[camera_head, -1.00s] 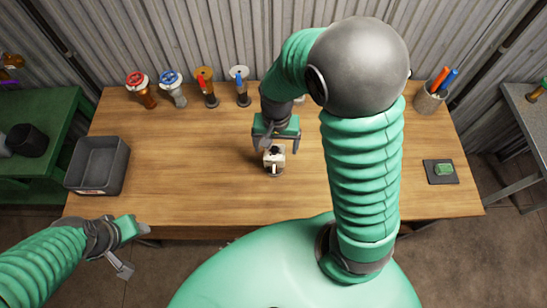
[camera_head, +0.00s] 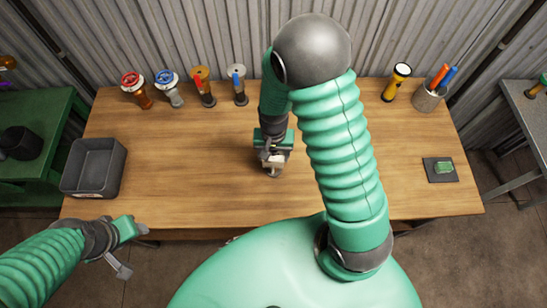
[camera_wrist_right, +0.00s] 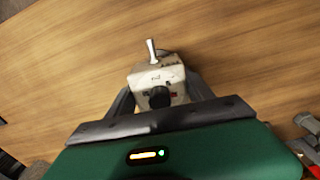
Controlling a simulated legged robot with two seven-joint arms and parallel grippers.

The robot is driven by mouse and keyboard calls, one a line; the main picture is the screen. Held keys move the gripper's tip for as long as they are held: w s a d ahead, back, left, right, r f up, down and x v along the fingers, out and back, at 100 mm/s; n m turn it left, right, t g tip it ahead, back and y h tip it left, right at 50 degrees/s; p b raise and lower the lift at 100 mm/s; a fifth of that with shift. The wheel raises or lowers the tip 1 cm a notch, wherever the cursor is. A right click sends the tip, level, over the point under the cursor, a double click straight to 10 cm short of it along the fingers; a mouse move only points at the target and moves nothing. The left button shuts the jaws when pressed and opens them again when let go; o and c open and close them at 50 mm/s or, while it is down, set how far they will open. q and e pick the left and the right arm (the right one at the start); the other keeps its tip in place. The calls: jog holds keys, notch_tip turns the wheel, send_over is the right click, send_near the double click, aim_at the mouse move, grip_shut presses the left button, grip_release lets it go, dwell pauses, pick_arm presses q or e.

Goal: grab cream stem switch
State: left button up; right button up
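The cream switch (camera_head: 276,160) stands on the wooden table near its middle, partly hidden by my right gripper (camera_head: 273,154). In the right wrist view, the switch (camera_wrist_right: 152,76) is a small cream box with a black round knob and a silver toggle lever. My right gripper is open, with one dark finger on each side of the box; I see small gaps and no clear grip. My left gripper (camera_head: 130,248) is open and empty, off the front left of the table.
Several valves with coloured handles (camera_head: 167,86) stand along the back left. A grey bin (camera_head: 95,168) sits at the left edge. A yellow flashlight (camera_head: 396,82) and a pen cup (camera_head: 428,97) stand at the back right.

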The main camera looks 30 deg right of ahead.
jog(key=c, duration=1.2)
grip_shut()
jog(key=shift+r, duration=0.15)
